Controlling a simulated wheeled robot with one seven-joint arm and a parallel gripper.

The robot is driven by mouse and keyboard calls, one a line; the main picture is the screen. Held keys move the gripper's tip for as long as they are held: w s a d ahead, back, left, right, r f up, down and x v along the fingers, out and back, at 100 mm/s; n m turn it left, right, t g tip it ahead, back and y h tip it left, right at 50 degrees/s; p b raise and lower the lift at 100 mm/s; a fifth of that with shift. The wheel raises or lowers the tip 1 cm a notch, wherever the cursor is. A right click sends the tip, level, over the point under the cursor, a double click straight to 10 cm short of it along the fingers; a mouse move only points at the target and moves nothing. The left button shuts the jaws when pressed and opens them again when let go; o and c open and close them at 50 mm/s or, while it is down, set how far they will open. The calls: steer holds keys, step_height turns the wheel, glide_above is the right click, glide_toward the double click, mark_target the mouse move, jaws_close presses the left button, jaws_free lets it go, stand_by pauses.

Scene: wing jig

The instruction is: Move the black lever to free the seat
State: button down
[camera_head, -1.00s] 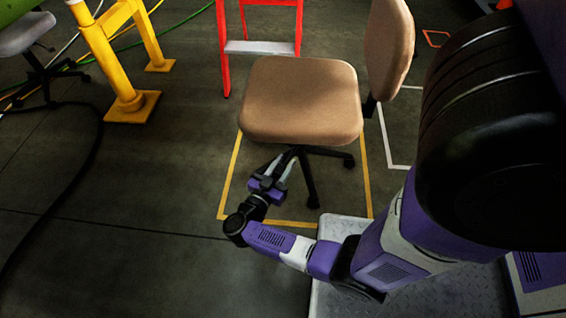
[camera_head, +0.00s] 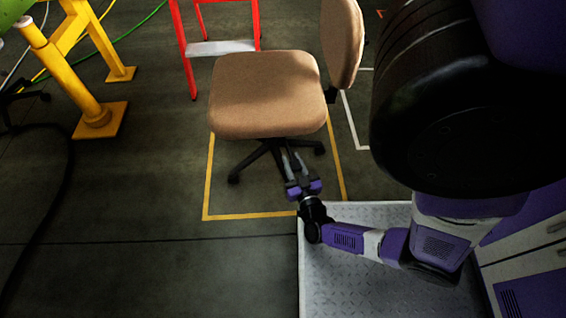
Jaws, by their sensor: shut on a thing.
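The chair's tan seat (camera_head: 268,95) stands above a dark wheeled base (camera_head: 255,160), inside a yellow floor outline. Its tan backrest (camera_head: 343,40) rises at the right. My gripper (camera_head: 293,160) is at the front right below the seat, with its two pale fingers pointing up under the seat's front edge. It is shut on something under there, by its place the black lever. The lever itself cannot be made out, since the seat's edge and the shadow hide it.
A red ladder (camera_head: 222,48) stands close behind the chair. A yellow stand (camera_head: 75,75) is at the left, with a dark hose (camera_head: 65,190) on the floor below it.

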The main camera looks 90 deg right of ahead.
steer(key=shift+s+f+n+t+y, duration=0.3)
steer(key=shift+s+f, duration=0.2)
steer(key=shift+f, duration=0.1)
steer(key=c, duration=1.1)
jaws_free()
steer(key=shift+w+d+r, duration=0.1)
steer(key=shift+r, duration=0.15)
steer(key=p+v, duration=0.1)
steer(key=v, duration=0.7)
steer(key=shift+p, duration=0.3)
steer(key=shift+d, duration=0.1)
